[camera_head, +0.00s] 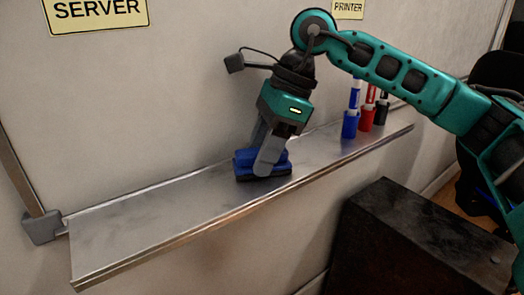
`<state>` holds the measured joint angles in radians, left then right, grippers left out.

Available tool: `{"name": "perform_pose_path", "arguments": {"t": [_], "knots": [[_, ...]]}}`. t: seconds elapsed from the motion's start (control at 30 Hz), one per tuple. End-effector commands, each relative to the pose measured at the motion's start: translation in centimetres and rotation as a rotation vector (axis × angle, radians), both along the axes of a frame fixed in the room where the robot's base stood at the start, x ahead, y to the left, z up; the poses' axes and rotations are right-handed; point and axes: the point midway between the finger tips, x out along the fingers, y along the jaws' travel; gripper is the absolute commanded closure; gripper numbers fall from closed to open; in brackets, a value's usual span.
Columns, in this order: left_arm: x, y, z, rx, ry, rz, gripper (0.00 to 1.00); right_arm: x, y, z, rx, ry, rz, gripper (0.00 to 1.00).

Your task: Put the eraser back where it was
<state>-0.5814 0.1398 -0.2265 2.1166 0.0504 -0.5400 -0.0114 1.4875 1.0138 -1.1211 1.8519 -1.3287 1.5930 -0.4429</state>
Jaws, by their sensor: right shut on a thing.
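A blue eraser with a dark underside (242,163) is at the middle of the metal whiteboard tray (140,215). My right gripper (268,165) points down and is shut on the eraser, with its grey fingers covering part of it. The eraser appears to be on or just above the tray surface; I cannot tell for sure whether it touches. My left gripper is not in view.
Blue (349,122), red (366,118) and black (382,110) markers stand upright on the tray's right part. The tray's left part is clear. The whiteboard (150,100) carries SERVER (95,13) and PRINTER (348,8) labels. A dark cabinet (410,240) stands below, at right.

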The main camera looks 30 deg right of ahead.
Motion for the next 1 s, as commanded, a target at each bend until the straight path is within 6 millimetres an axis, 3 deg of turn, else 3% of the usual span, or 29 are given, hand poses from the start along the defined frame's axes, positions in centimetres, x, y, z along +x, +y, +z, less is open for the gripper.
{"name": "perform_pose_path", "arguments": {"t": [0.13, 0.17, 0.4, 0.77, 1.0], "knots": [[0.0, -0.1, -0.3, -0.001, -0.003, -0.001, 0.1, 0.0, 0.0, -0.5, 0.0, 0.0, 0.0, 0.76], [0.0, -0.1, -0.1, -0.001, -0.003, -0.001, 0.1, 0.0, 0.0, -0.3, 0.0, 0.0, 0.0, 0.49], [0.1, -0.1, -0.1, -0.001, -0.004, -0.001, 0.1, 0.0, 0.0, -0.3, 0.0, 0.0, 0.0, 0.26], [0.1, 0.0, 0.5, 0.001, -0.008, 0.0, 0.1, 0.0, -0.2, 0.7, 0.001, -0.002, -0.002, 0.26], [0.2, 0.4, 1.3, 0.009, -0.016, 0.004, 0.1, -0.4, -1.9, 5.2, 0.0, -0.003, -0.002, 0.26]]}}
